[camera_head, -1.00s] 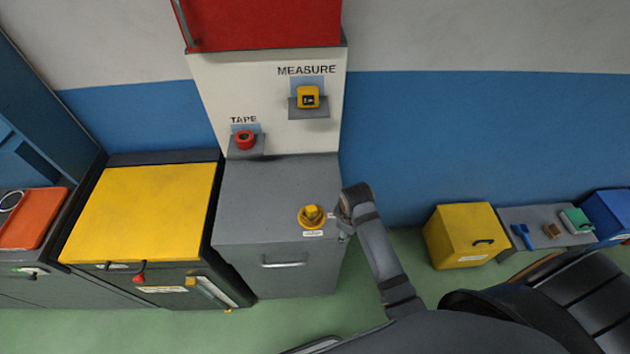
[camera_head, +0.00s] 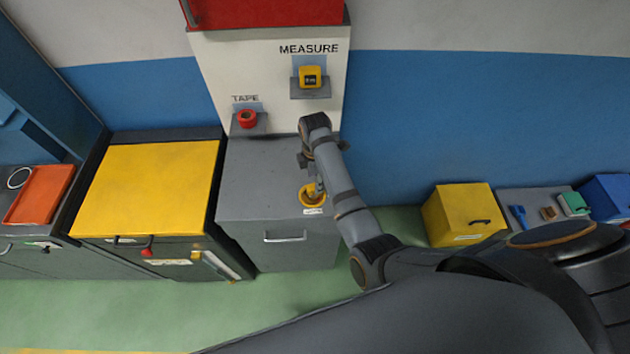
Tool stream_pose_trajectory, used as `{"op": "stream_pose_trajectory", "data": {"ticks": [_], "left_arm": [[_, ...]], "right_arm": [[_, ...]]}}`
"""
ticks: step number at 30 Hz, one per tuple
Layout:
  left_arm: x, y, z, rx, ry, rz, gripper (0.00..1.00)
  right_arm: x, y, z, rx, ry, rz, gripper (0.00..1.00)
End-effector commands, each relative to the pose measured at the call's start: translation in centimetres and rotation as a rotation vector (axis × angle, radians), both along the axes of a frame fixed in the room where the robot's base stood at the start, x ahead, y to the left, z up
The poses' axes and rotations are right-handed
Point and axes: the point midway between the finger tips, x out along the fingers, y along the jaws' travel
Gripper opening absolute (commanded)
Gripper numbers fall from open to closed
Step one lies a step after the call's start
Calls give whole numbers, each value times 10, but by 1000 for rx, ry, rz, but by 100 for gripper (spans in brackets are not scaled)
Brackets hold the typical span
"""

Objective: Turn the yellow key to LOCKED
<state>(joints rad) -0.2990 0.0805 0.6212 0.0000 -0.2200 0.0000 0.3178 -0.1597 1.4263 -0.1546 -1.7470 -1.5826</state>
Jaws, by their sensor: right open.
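The yellow key (camera_head: 312,194) sits in a round yellow mount on the front right of the grey cabinet's top. A small white label (camera_head: 313,211) is on its near side, too small to read. My right arm reaches in from the right, its wrist bent above the cabinet. My right gripper (camera_head: 314,184) points down at the key, open, with its fingers partly covering it. I cannot tell whether the fingers touch the key. My left gripper is not in view.
The grey cabinet top (camera_head: 245,180) is clear left of the key. Behind it, a panel holds red tape (camera_head: 247,119) and a yellow measure (camera_head: 311,77). A yellow-topped cabinet (camera_head: 145,190) stands left, a yellow box (camera_head: 462,214) right.

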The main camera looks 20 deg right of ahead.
Motion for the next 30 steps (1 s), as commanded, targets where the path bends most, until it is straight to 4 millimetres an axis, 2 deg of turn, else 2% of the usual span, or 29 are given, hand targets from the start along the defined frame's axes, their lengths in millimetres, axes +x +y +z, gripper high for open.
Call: {"op": "stream_pose_trajectory", "data": {"ticks": [3,7,12,18,30], "left_arm": [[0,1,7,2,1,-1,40],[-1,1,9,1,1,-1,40],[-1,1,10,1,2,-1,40],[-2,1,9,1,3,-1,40],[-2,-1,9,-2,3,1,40]], "right_arm": [[-1,0,-20,0,3,-1,53],[0,0,-36,1,1,-1,53],[0,0,-45,1,-1,-2,53],[0,0,-45,1,-1,-2,53],[0,0,-45,0,-1,-2,0]]}}
